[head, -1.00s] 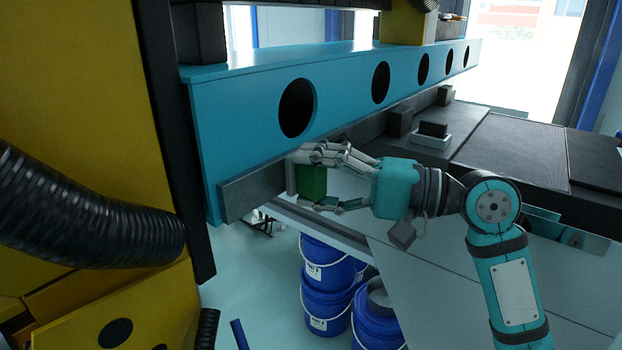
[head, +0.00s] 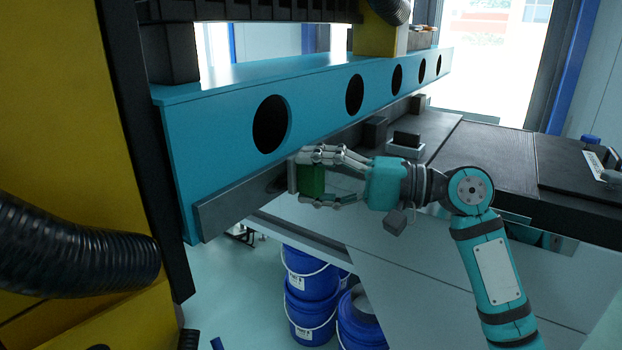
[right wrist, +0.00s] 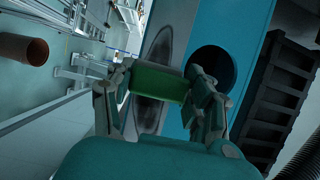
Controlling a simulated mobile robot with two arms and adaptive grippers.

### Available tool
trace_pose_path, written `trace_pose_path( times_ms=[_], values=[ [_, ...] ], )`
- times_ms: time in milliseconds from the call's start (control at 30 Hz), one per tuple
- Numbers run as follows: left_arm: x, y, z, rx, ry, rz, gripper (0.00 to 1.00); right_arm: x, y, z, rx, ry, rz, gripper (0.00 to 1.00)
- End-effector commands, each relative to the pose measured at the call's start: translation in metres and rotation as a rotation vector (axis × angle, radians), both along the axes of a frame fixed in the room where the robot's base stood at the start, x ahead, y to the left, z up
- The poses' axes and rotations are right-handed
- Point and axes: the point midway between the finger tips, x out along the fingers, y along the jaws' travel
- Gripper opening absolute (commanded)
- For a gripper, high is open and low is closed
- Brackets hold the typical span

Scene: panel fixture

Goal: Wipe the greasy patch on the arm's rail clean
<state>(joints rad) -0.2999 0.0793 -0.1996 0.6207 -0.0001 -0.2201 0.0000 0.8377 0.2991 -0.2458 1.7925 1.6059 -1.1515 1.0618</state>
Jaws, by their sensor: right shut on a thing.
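The rail (head: 235,205) is a grey bar along the lower edge of the teal beam. A dark greasy patch (head: 278,185) shows on it just left of my right gripper (head: 318,180). In the right wrist view the patch is a long dark smear (right wrist: 160,52) on the grey rail, showing on both sides of a green block (right wrist: 158,83). My right gripper is shut on this green block, which also shows in the head view (head: 312,181) with a pale plate at its left end. The block is in front of the rail; I cannot tell whether it touches. My left gripper is not in view.
The teal beam (head: 215,140) with round holes runs above the rail. A black ribbed hose (head: 75,260) hangs at the left. Blue buckets (head: 310,290) stand below. A dark worktop (head: 485,155) with a small white tray (head: 405,148) is at the right.

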Motion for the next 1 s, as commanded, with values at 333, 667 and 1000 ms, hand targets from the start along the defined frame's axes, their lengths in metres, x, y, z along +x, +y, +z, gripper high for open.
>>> trace_pose_path(
  times_ms=[333,667,1000],
  values=[
    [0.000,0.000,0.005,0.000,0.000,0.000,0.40,0.024,-0.016,0.001,0.000,0.002,-0.003,0.28],
    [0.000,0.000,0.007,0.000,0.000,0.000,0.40,0.037,-0.026,0.001,0.001,0.003,-0.004,0.28],
    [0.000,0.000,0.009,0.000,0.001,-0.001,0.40,0.052,-0.038,0.000,0.000,0.001,-0.002,0.28]
  ],
)
